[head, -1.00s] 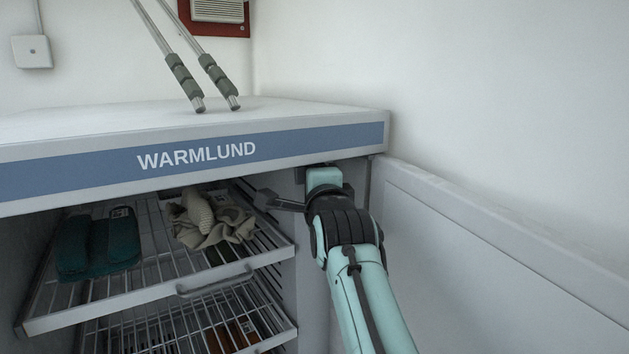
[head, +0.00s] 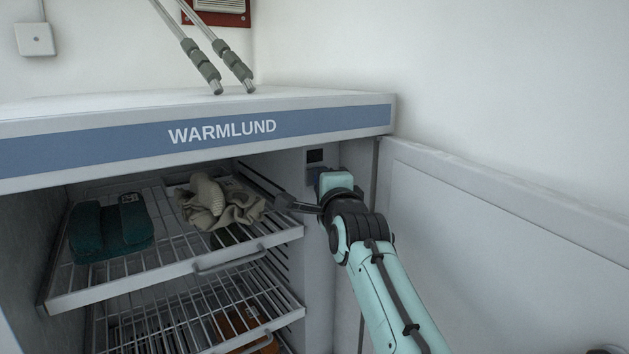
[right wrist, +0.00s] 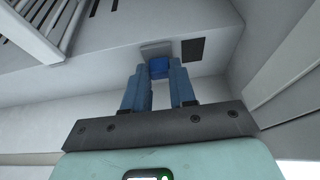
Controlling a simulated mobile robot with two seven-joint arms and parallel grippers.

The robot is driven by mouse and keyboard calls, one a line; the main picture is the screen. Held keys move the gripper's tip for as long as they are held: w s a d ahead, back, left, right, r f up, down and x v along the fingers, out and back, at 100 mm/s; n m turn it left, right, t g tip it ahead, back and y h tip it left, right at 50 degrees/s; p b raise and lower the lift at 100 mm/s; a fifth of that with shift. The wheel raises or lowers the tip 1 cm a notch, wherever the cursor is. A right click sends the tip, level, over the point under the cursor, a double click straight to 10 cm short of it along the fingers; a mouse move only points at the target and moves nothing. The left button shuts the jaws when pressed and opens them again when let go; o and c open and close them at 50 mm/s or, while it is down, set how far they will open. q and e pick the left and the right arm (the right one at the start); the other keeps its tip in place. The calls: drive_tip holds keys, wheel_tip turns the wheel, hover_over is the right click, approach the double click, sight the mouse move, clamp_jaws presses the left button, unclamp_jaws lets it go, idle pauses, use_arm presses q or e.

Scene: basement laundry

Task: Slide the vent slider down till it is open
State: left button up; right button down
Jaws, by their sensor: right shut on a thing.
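The vent slider has a blue knob (right wrist: 158,69) on a grey plate, seen in the right wrist view. My right gripper (right wrist: 160,80) is shut on that knob, one blue finger on each side. A dark vent opening (right wrist: 192,49) shows beside the plate. In the head view the dark opening (head: 315,156) is on the right front post of the cabinet, just above my right gripper (head: 320,178). The slider is mostly hidden there behind the gripper. My left gripper is not in view.
The drying cabinet (head: 350,118) marked WARMLUND has its door (head: 480,220) swung open at right. Two poles (head: 205,65) rest on the cabinet top.

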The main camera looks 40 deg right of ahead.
drive_tip(key=shift+f, duration=0.4)
drive_tip(key=c, duration=0.9)
unclamp_jaws()
drive_tip(key=shift+r, duration=0.1)
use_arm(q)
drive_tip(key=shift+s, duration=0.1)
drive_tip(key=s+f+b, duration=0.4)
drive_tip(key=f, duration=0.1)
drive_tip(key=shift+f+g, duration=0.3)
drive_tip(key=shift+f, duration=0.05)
use_arm(e)
drive_tip(key=v, duration=1.3)
drive_tip(key=shift+s+r, duration=0.15)
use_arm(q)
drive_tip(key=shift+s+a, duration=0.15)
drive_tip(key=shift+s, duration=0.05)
